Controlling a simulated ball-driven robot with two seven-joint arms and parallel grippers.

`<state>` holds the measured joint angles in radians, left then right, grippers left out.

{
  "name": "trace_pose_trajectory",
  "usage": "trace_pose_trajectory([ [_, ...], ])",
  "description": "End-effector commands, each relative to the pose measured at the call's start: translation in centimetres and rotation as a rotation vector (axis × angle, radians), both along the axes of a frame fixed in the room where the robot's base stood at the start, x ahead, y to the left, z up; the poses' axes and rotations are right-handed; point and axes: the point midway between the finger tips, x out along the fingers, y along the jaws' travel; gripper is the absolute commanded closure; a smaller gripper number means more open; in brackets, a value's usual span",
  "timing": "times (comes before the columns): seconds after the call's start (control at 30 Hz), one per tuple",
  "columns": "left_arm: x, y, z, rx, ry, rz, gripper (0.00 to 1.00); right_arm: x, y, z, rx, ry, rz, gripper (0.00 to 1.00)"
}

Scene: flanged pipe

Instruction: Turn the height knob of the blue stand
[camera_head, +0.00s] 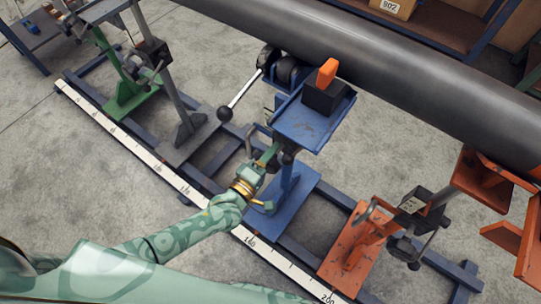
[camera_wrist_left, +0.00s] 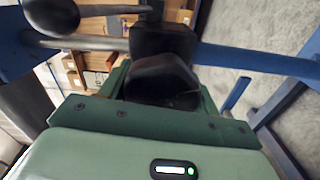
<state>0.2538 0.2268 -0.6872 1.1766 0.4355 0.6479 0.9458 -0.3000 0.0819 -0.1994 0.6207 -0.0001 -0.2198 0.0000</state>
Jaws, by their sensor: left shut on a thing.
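The blue stand (camera_head: 283,208) stands mid-picture on the rail frame, with a blue tray (camera_head: 296,127) on top. My left gripper (camera_head: 272,156) reaches in from the lower left, at the stand's column just under the tray. In the left wrist view, the dark height knob (camera_wrist_left: 160,80) sits between the green fingers, and the gripper is shut on it. In the head view the fingers and the tray largely hide the knob. My right gripper is not in view.
A lever with a black ball (camera_head: 224,114) sticks out left of the blue tray. An orange-handled block (camera_head: 326,88) sits on the tray. A large grey pipe (camera_head: 400,75) passes behind. An orange stand (camera_head: 352,245) is to the right, a green stand (camera_head: 125,95) to the left.

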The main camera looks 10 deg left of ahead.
Motion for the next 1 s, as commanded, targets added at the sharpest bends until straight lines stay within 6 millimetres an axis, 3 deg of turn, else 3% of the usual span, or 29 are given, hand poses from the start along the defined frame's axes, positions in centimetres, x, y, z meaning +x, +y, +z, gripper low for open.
trace_pose_trajectory([
  [0.1,-0.1,0.1,-0.2,0.004,0.004,0.0,0.61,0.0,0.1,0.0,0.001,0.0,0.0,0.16],
  [0.13,-0.1,0.1,-0.2,0.004,0.004,0.0,0.32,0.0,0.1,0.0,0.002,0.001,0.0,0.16],
  [0.2,-0.1,0.1,-0.2,0.003,0.003,0.0,0.16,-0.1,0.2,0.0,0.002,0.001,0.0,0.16],
  [0.47,-0.1,0.0,-0.1,0.003,0.001,0.0,0.16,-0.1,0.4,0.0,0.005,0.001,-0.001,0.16],
  [0.63,-1.4,0.6,0.1,0.004,0.001,0.0,0.16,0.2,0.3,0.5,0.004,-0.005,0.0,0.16],
  [1.0,-10.3,4.2,0.2,0.004,0.003,-0.001,0.16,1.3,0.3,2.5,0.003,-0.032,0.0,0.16],
])
